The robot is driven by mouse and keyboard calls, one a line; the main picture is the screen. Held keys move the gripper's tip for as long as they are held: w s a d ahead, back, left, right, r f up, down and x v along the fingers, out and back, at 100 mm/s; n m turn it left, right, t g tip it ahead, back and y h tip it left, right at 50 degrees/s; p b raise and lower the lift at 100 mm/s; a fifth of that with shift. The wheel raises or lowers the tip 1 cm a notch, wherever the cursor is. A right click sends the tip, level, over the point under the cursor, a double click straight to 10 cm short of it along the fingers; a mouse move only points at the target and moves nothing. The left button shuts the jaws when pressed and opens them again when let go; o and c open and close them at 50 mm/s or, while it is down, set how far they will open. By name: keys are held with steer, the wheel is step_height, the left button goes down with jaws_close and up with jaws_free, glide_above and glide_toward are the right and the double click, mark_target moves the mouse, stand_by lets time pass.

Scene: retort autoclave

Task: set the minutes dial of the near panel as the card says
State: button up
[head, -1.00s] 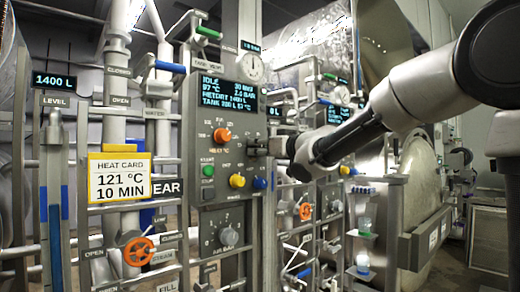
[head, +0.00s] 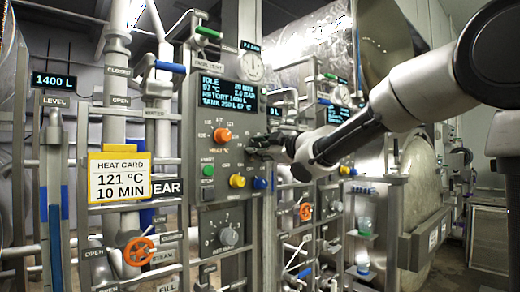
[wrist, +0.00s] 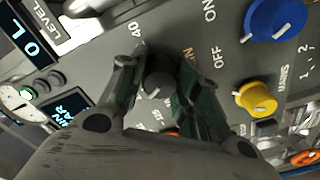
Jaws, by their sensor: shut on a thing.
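The heat card (head: 119,178) at the left has a yellow border and reads 121 °C, 10 MIN. The near panel (head: 215,268) is grey. My gripper (head: 258,146) is at the panel's right side, right of the orange knob (head: 222,134). In the wrist view my gripper (wrist: 160,88) has its two dark fingers on either side of a dark grey dial (wrist: 157,84) and is shut on it. A "40" mark shows beside the dial; the fingers hide part of its scale.
A green button (head: 208,170), a yellow knob (head: 237,181) and a blue knob (head: 260,183) sit below my gripper. A large grey selector (head: 228,236) is lower on the panel. An orange valve wheel (head: 138,251) and pipes stand at the left.

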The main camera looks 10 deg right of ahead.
steer(key=n, duration=0.5)
steer(key=shift+f+n, duration=0.1)
steer(key=shift+n, duration=0.2)
steer(key=n, duration=0.4)
steer(key=shift+n, duration=0.7)
steer(key=o, duration=1)
steer(key=shift+s+d, duration=0.1)
steer(key=v, duration=1.1)
steer(key=shift+s+d, duration=0.25)
steer(key=shift+s, duration=0.05)
